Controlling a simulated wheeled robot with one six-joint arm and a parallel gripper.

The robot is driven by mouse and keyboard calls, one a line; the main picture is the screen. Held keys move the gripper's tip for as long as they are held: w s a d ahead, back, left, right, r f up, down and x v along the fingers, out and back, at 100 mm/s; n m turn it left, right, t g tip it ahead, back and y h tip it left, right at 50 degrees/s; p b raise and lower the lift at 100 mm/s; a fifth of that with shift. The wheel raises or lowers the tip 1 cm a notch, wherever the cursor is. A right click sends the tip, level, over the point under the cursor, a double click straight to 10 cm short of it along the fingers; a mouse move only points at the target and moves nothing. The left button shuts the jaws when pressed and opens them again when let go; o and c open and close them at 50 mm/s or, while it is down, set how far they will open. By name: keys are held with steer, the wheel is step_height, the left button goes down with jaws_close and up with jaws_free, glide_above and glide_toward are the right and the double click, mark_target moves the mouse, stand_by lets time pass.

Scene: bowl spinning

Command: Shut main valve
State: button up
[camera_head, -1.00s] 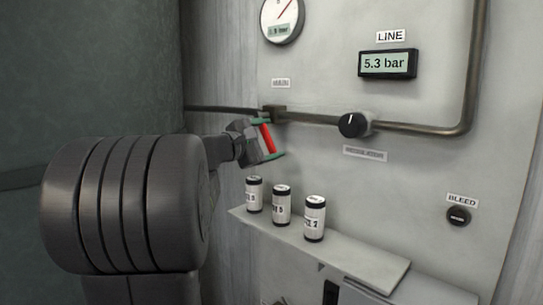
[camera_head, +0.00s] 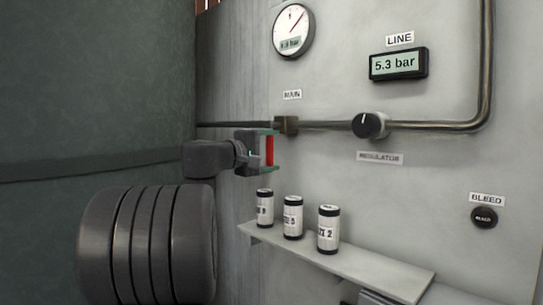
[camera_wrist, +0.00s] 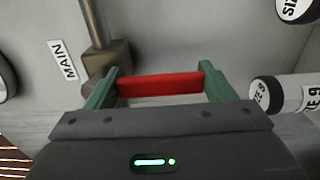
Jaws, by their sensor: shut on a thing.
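The main valve has a brass body (camera_head: 287,125) on the pipe, below the MAIN label (camera_head: 292,94). Its red handle (camera_head: 270,150) stands upright in the head view, below and left of the body. My gripper (camera_head: 267,151) is shut on the red handle, with one green finger at its upper end and one at its lower end. In the wrist view the red handle (camera_wrist: 160,85) spans the gap between the green fingers, and the valve body (camera_wrist: 108,65) is just beyond the left finger. The link between handle and body is hidden.
Several labelled canisters (camera_head: 293,217) stand on a shelf (camera_head: 350,268) below my gripper. A regulator knob (camera_head: 368,125) sits on the pipe to the right. The line display (camera_head: 398,64) reads 5.3 bar. A bleed button (camera_head: 484,217) is at far right.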

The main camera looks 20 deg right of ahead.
stand_by(0.3)
steer(key=o, duration=1.4)
steer(key=shift+a, duration=0.15)
steer(key=v, duration=1.3)
steer(key=shift+a+p, duration=0.25)
steer(key=shift+p, duration=0.2)
steer(key=b+x, duration=0.1)
steer(key=x, duration=1.2)
steer(key=shift+d, duration=0.4)
